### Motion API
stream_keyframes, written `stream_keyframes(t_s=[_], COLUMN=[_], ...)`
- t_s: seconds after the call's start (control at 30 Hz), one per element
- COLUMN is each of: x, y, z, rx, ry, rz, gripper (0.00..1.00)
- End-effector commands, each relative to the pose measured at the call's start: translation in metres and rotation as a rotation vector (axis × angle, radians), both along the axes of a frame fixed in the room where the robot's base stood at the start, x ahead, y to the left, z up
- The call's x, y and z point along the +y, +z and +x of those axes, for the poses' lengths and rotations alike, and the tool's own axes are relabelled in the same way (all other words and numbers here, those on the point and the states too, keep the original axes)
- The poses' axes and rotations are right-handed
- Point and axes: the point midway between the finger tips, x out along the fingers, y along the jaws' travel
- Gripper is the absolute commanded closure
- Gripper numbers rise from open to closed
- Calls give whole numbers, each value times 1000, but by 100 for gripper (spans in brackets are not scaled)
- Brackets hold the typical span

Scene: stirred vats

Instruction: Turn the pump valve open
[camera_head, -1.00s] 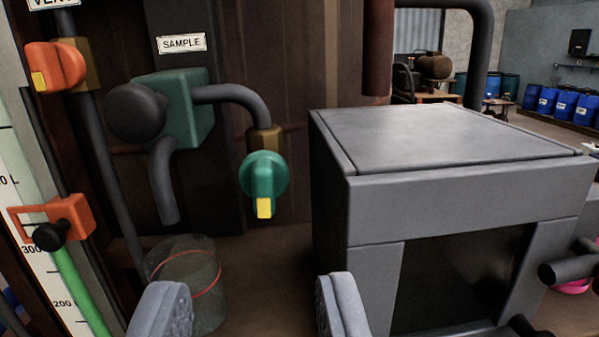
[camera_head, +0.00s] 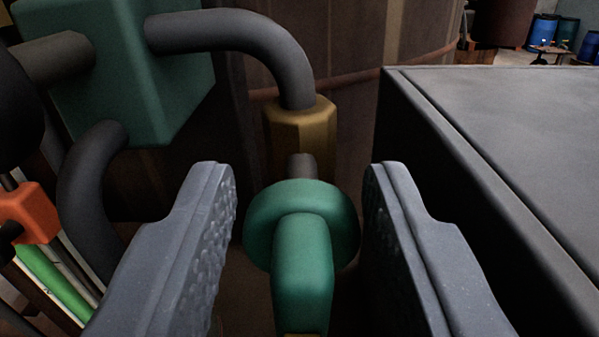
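A green valve knob (camera_head: 302,250) with a round collar and a thick lever sits below a brass hex fitting (camera_head: 296,130). The lever points down and toward me, and its yellow tip (camera_head: 305,335) is cut by the bottom edge. No label shows on it now. My gripper (camera_head: 300,175) is open, with one finger on each side of the knob. A gap shows between the knob and each finger, so neither appears to touch it.
A dark curved pipe (camera_head: 235,35) joins the fitting to a green box (camera_head: 135,75) at upper left. A grey block (camera_head: 500,130) stands close on the right. An orange part (camera_head: 25,212) and a green tube (camera_head: 50,275) are at far left.

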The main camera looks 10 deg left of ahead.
Motion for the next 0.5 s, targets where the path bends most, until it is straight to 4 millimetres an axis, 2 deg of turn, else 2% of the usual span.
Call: stream_keyframes(t_s=[0.2,0.23,0.3,0.33,0.5], x=[-1,0,-1,-1,0], y=[0,0,0,0,1], z=[0,0,0,0,0], rx=[-1,-1,-1,-1,-3], ry=[-1,-1,-1,-1,-1], rz=[0,0,0,-1,-8], gripper=[65,67,87,91,91])
